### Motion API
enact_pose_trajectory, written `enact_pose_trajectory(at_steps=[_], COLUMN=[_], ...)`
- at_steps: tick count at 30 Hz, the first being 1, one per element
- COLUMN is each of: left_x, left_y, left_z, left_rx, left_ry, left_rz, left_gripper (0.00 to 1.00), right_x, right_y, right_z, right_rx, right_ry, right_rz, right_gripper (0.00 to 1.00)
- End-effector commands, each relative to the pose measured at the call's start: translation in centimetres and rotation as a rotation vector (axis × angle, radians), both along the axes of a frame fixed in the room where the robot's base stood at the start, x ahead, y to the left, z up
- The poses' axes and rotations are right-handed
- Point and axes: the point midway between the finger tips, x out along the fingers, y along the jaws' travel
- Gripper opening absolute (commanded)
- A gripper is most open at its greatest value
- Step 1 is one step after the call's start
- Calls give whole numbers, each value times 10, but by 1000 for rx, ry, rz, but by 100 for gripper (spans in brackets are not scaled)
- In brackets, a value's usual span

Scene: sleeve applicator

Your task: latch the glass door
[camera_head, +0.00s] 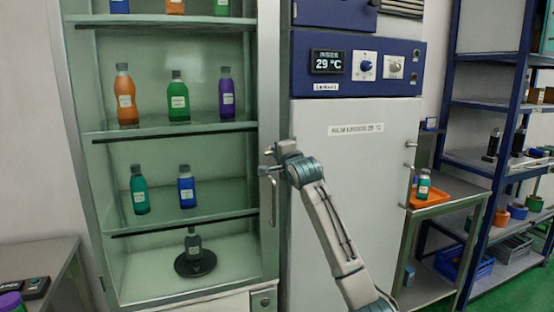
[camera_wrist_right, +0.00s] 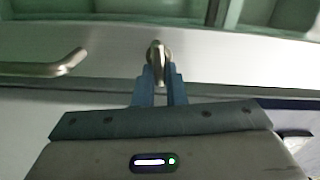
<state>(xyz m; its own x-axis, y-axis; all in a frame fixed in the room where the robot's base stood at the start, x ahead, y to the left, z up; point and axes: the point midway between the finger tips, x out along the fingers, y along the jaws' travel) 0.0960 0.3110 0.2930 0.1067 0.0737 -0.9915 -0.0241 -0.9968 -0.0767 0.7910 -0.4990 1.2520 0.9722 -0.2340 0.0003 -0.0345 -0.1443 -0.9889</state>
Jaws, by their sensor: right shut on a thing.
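The glass door (camera_head: 268,95) is the metal-framed front of the tall cabinet on the left, and it looks closed in its frame. Its frame crosses the right wrist view (camera_wrist_right: 235,68). A small metal latch knob (camera_wrist_right: 156,50) sits on that frame, between the fingertips of my right gripper (camera_wrist_right: 157,72). In the head view my right gripper (camera_head: 270,161) is at the door's right edge, just above the bar handle (camera_head: 271,201), and hides the latch. The handle also shows in the wrist view (camera_wrist_right: 45,69), apart from the fingers. My left gripper is out of view.
Behind the glass, shelves (camera_head: 180,128) hold several bottles, and a black round stand (camera_head: 195,264) is at the bottom. A white oven with a blue panel (camera_head: 352,65) stands close on the right. Farther right are a side table with an orange tray (camera_head: 432,196) and blue shelving (camera_head: 500,120).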

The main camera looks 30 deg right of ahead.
Motion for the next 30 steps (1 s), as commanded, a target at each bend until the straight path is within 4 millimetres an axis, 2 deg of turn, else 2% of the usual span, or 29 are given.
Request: enact_pose_trajectory(at_steps=[10, 26, 27, 30], left_x=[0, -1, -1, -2], left_y=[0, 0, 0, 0], left_z=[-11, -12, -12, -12], left_rx=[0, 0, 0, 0], left_ry=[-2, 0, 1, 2], left_rz=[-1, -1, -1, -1], left_gripper=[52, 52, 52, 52], right_x=[0, 0, 0, 0], right_y=[0, 0, 0, 0], right_z=[-3, -3, -3, -3], right_rx=[136, 162, 162, 161], right_ry=[-32, -37, -37, -38], right_rz=[0, 0, 0, 0], right_gripper=[0, 0, 13, 32])
